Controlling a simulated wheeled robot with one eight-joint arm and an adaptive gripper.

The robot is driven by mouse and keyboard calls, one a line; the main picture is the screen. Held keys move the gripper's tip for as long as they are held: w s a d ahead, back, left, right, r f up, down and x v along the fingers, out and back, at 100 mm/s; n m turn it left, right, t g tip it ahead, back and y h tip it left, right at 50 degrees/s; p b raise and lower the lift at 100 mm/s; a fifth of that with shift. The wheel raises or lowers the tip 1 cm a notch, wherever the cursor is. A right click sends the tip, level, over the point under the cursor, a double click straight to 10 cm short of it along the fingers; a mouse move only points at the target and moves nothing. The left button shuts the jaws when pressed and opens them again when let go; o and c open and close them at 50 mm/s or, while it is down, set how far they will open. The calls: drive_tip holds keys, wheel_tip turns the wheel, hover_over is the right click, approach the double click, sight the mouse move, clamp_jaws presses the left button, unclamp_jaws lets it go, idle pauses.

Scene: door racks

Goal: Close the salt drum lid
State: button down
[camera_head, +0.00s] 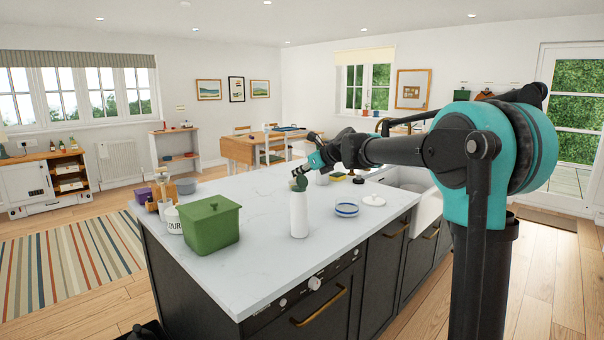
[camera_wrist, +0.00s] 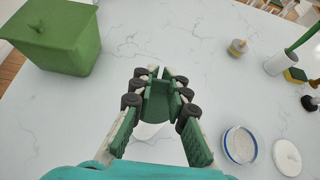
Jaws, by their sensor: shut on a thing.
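A tall white drum (camera_head: 299,215) stands upright on the counter, near its front edge. I take it for the salt drum. A round green lid (camera_head: 299,184) stands steeply tilted at its top. My gripper (camera_head: 302,173) reaches down to it from above. In the wrist view the green lid (camera_wrist: 156,108) sits between the fingers of my gripper (camera_wrist: 160,82), which are closed on it. Only a little of the white drum (camera_wrist: 148,130) shows beneath; its opening and any hinge are hidden.
A green lidded box (camera_head: 211,228) stands to the left. A blue-rimmed white dish (camera_head: 346,210) and a loose white round lid (camera_head: 374,200) lie to the right. A white jar (camera_head: 173,216) is at far left. The pale counter (camera_head: 265,262) is clear in front.

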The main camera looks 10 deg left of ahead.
sight(305, 187)
drive_tip(key=g+h, duration=0.1)
drive_tip(key=w+a+f+g+h, duration=0.1)
drive_tip(key=shift+a+h, duration=0.2)
drive_tip(key=shift+h, duration=0.2)
drive_tip(key=shift+w+a+f+g+h, duration=0.15)
drive_tip(key=shift+f+g+h, duration=0.15)
drive_tip(key=shift+g+h, duration=0.2)
drive_tip(key=shift+w+a+f+g+h, duration=0.15)
drive_tip(key=shift+f+g+h, duration=0.2)
drive_tip(key=shift+h, duration=0.25)
drive_tip(key=c, duration=1.4)
unclamp_jaws()
drive_tip(key=shift+c, duration=0.2)
drive_tip(key=v, duration=1.2)
